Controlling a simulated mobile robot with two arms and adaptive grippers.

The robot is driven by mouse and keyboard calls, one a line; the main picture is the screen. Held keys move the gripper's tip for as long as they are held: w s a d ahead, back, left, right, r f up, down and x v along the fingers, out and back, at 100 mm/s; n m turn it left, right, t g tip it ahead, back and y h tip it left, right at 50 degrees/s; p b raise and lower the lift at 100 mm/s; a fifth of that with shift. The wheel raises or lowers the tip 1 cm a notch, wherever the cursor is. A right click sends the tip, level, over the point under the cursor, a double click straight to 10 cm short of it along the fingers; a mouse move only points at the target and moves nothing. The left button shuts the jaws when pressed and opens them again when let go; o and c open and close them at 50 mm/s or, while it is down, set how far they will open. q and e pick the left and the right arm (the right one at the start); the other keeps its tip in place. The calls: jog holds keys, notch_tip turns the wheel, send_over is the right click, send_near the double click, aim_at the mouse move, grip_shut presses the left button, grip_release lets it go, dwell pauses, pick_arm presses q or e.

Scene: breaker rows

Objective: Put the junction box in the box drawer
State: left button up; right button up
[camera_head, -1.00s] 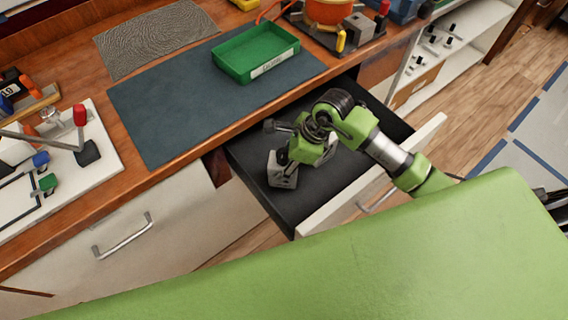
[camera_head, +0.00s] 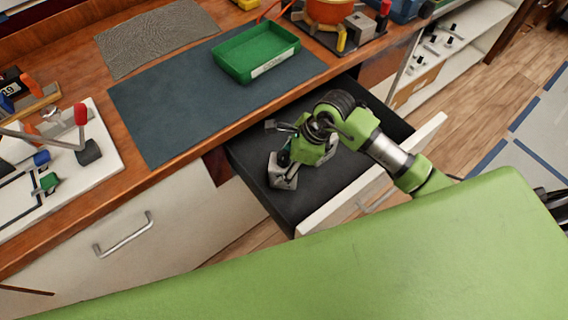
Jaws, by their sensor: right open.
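The drawer (camera_head: 318,213) under the worktop is pulled open, with a dark inside and a pale front. My right gripper (camera_head: 277,149) is over the left part of the drawer, pointing down and left, and is open. A light grey piece (camera_head: 284,175) shows at its lower side inside the drawer outline. I cannot tell whether this piece is the junction box or a gripper finger. No junction box can be made out for certain elsewhere. My left gripper is not in view.
A green tray (camera_head: 225,67) with a white label stands on the dark blue mat (camera_head: 165,115). A grey textured mat (camera_head: 150,42) lies behind it. A white board with levers (camera_head: 105,165) is at the left. The right part of the drawer floor looks clear.

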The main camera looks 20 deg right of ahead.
jog(key=v, duration=1.1)
jog(key=shift+d+r, duration=0.15)
